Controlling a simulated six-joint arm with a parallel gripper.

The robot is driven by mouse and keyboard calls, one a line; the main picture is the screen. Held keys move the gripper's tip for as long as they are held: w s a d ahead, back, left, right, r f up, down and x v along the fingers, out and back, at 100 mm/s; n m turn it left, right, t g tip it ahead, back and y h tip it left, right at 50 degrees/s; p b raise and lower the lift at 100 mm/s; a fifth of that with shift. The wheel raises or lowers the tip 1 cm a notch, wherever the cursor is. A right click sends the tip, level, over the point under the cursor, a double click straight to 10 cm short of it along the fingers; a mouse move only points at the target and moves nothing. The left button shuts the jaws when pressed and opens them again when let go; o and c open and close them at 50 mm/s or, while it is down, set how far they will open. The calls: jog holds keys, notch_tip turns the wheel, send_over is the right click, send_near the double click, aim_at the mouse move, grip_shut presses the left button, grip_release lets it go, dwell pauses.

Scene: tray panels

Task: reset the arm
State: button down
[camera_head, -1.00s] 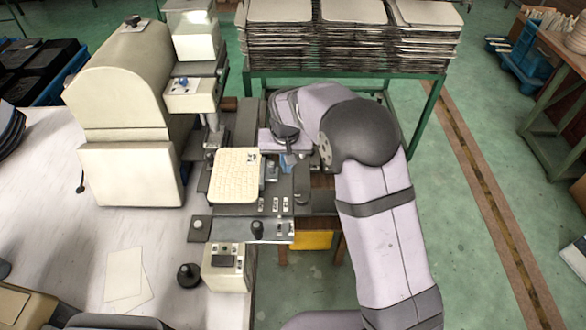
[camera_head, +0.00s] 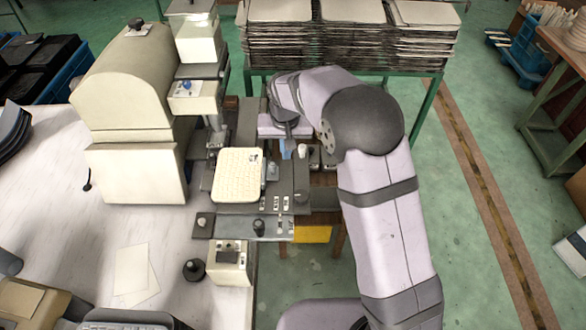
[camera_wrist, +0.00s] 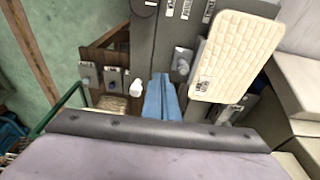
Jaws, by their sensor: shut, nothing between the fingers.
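My gripper (camera_wrist: 161,98) shows in the wrist view as two blue fingers side by side, shut with nothing between them. In the head view my gripper (camera_head: 287,149) is a small blue shape below the end of my arm, just right of the cream quilted pad (camera_head: 238,176). The pad also shows in the wrist view (camera_wrist: 238,55), right of the fingers and apart from them. My gripper hangs over the dark machine bed (camera_head: 300,172); its exact height above the bed cannot be told.
A cream machine (camera_head: 135,120) stands at left on the white table (camera_head: 60,200). Stacked tray panels (camera_head: 345,45) fill a green rack behind my arm. A small white knob (camera_wrist: 136,87) is close left of the fingers. Green floor (camera_head: 480,230) is open at right.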

jog(key=s+d, duration=0.5)
jog(key=s, duration=0.4)
jog(key=s+d+r+g, duration=0.1)
jog(key=s+d, duration=0.5)
jog(key=s, duration=0.3)
jog(key=s+d+g, duration=0.1)
jog(key=s+d, duration=0.4)
jog(key=s, duration=0.5)
jog(key=shift+d+r, duration=0.2)
